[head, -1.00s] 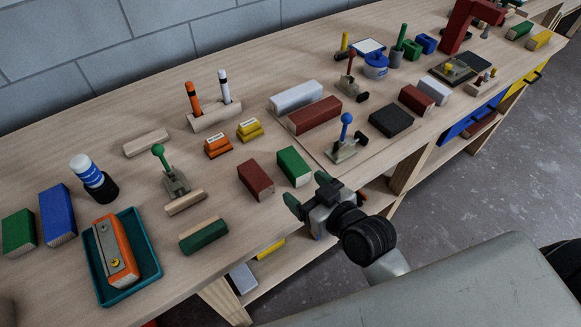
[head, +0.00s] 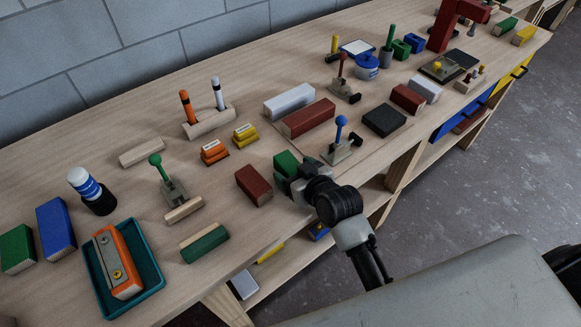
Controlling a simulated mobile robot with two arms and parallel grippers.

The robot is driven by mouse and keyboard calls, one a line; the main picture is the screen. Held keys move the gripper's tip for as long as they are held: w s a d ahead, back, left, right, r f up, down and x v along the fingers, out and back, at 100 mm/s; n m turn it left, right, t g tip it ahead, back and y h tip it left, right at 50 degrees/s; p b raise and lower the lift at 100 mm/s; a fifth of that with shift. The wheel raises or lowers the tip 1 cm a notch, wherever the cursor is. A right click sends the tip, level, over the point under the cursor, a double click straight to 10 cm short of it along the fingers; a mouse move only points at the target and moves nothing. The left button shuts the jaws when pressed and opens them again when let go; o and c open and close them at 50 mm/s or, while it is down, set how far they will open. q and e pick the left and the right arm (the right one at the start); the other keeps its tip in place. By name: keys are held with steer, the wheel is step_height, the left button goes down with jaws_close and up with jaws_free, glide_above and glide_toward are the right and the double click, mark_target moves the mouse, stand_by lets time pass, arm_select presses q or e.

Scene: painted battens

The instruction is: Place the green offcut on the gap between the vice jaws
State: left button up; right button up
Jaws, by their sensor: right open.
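A green block (head: 286,160) lies near the front edge of the bench, right of a dark red block (head: 254,184). My right gripper (head: 287,180) is open at the near side of this green block and hides its front part. I cannot tell whether the fingers touch it. Other green pieces are a block (head: 17,249) at far left, a piece (head: 204,243) at the front edge and a block (head: 505,26) at far right. A tall red tool (head: 443,30) stands at the back right; I cannot make out vice jaws on it. My left gripper is not in view.
Clamps with a green knob (head: 155,160) and a blue knob (head: 341,121) stand on either side of the green block. A teal tray (head: 150,271) holds an orange plane-like tool (head: 122,270). Red and white battens lie behind. The bench's front edge is close to my right arm.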

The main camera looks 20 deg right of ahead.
mark_target(296, 159)
steer(key=shift+w+a+f, duration=0.15)
steer(key=shift+w+f, duration=0.05)
steer(key=shift+w, duration=0.2)
steer(key=shift+s, duration=0.1)
steer(key=shift+c, duration=0.2)
steer(key=c, duration=1.1)
steer(key=shift+o, duration=0.2)
steer(key=shift+r, duration=0.5)
steer(key=r, duration=0.3)
steer(key=shift+s+d+r, duration=0.1)
steer(key=shift+d+r, duration=0.2)
steer(key=s+d+r+b, duration=0.1)
steer(key=s+d+r, duration=0.55)
steer(key=d, duration=0.35)
steer(key=w+a+m+h, duration=0.2)
steer(key=a+m+h, duration=0.1)
steer(key=a, duration=0.4)
steer(key=s+f, duration=0.2)
steer(key=s, duration=0.6)
steer(key=shift+f+t, duration=0.3)
steer(key=shift+f, duration=0.1)
